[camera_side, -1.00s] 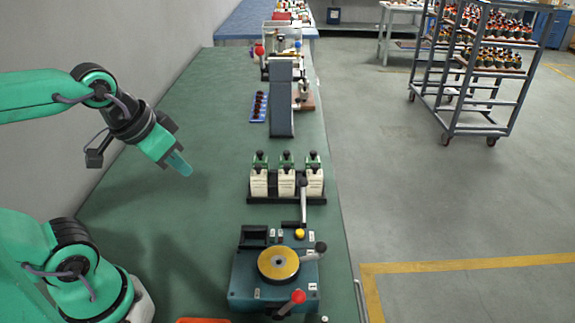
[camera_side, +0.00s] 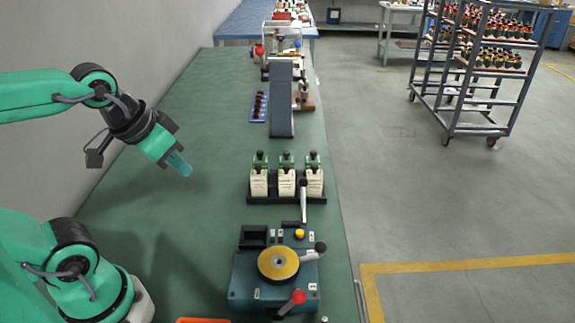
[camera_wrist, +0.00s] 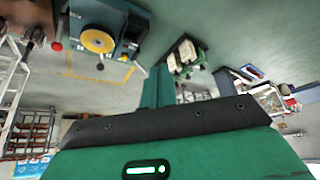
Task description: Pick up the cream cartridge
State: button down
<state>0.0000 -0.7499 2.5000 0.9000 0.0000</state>
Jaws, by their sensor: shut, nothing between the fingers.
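Three cream cartridges (camera_side: 286,183) with dark tops stand side by side in a black rack (camera_side: 288,201) on the green bench. I cannot tell which one the task means. Green pieces with dark knobs show just behind them. My gripper (camera_side: 181,164) is shut and empty, raised above the bench to the left of the rack and clear of it. In the wrist view, cream cartridges (camera_wrist: 187,52) show beyond my teal fingers (camera_wrist: 158,87). The wrist housing hides much of that view.
A blue machine (camera_side: 242,285) with a yellow disc (camera_side: 278,263), levers and a red knob stands in front of the rack. Behind the rack are a grey upright (camera_side: 282,100) and a blue tray (camera_side: 259,106) of dark parts. The bench's left side is clear.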

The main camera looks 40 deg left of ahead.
jog(key=c, duration=2.2)
grip_release()
jog(key=c, duration=1)
grip_release()
